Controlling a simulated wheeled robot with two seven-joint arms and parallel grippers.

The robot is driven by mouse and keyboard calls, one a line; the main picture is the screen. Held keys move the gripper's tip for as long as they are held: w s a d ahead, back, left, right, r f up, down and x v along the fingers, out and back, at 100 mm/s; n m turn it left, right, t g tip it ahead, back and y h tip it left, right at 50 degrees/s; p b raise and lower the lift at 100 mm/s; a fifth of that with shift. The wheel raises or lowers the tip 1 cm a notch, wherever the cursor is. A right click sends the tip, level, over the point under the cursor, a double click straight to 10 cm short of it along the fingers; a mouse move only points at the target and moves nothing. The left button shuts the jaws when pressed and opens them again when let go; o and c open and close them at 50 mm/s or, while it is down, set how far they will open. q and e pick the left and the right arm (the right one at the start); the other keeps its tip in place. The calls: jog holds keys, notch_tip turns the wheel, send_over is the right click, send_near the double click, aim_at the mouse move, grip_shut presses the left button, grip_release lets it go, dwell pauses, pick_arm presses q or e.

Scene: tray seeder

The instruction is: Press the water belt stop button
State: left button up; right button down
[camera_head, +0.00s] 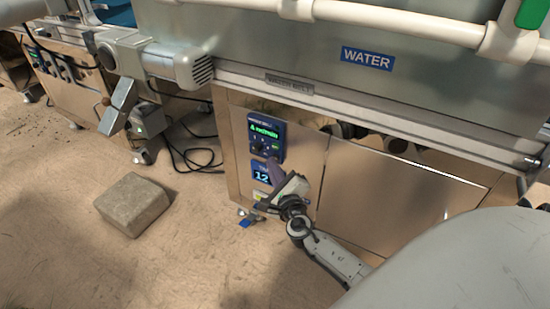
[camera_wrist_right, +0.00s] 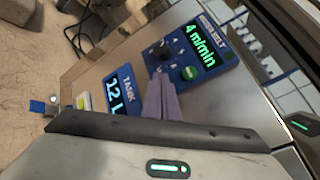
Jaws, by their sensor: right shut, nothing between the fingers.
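The blue water belt panel (camera_head: 265,138) is on the steel front below the WATER sign. In the right wrist view the panel (camera_wrist_right: 205,48) has a lit green 4 m/min display, a black knob (camera_wrist_right: 161,49) and a round green button (camera_wrist_right: 189,73). I cannot make out a stop button; my fingers may hide part of the panel's lower edge. My right gripper (camera_head: 272,165) is shut and empty, its purple-grey fingertips (camera_wrist_right: 159,82) at the panel's lower edge. I cannot tell whether they touch it. My left gripper is not in view.
A blue TANK display (camera_head: 261,173) reading 12 is just below the panel. A grey-brown block (camera_head: 133,204) lies on the floor at left. Black cables (camera_head: 190,160) lie behind it. A motor (camera_head: 180,65) juts out at upper left. Floor between the block and the cabinet is clear.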

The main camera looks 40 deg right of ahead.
jog(key=shift+s+a, duration=0.2)
jog(key=shift+a, duration=0.25)
jog(key=a, duration=0.1)
jog(key=s+a+p, duration=0.1)
jog(key=a, duration=0.1)
jog(key=s+a, duration=0.1)
jog(key=shift+a, duration=0.35)
dwell(0.5)
